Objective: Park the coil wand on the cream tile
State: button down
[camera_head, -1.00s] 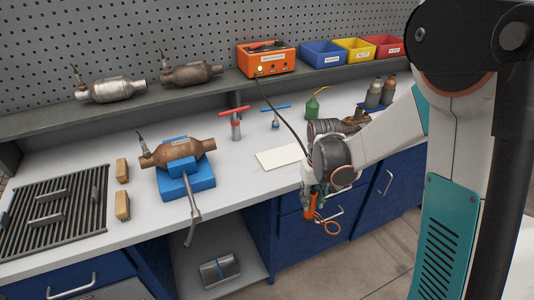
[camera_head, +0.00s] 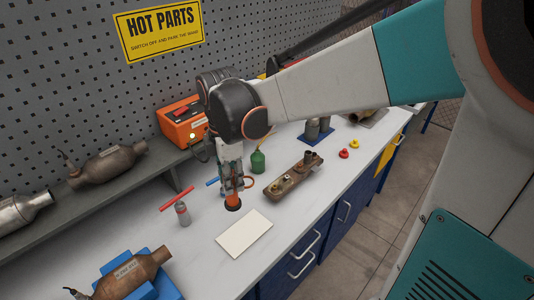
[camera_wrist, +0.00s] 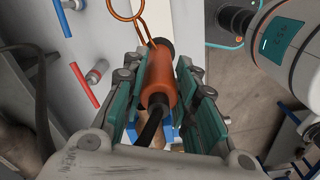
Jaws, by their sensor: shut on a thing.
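The coil wand, with an orange handle (camera_head: 233,200) and a copper coil (camera_head: 249,182), is in my gripper (camera_head: 234,184). In the wrist view the jaws (camera_wrist: 162,95) are shut on the orange handle (camera_wrist: 158,78), with the coil (camera_wrist: 128,10) at the top and a black cable below. In the head view the wand is over the bench, just behind the cream tile (camera_head: 244,233) and apart from it. The tile is flat and bare on the bench.
A red-handled tool (camera_head: 181,208) stands left of the wand. The orange heater box (camera_head: 183,122) sits on the shelf. A converter (camera_head: 134,273) rests on a blue stand at front left.

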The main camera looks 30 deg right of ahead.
notch_tip(320, 180, down, 19)
jog(key=b, duration=0.4)
jog(key=shift+f, duration=0.15)
jog(key=shift+f, duration=0.15)
jog(key=c, duration=1.7)
grip_release()
jog(key=o, duration=0.4)
jog(key=shift+s, duration=0.1)
